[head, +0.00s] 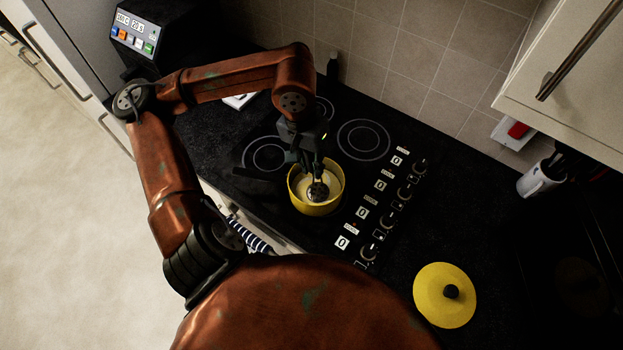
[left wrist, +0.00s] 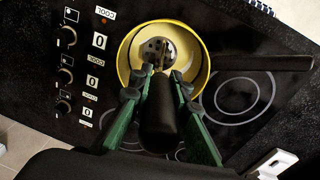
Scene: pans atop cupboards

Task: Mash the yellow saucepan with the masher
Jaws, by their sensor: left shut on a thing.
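The yellow saucepan (head: 312,208) stands on the black hob, and its yellow rim also shows in the left wrist view (left wrist: 126,58). Its dark handle points left in the head view. Pale contents show inside the pan. My left gripper (head: 307,160) is above the pan, pointing down, with its green fingers (left wrist: 157,95) shut on the black handle of the masher (left wrist: 158,128). The round slotted metal head of the masher (head: 318,192) is inside the saucepan's rim. Whether it touches the pan's bottom cannot be told. My right gripper is not in view.
A yellow lid (head: 440,305) with a black knob lies on the worktop at the right. The hob's knobs and displays (head: 370,212) run beside the pan. A tiled wall stands behind, with a wall cupboard (head: 575,70) and a white utensil pot (head: 537,180) at the right.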

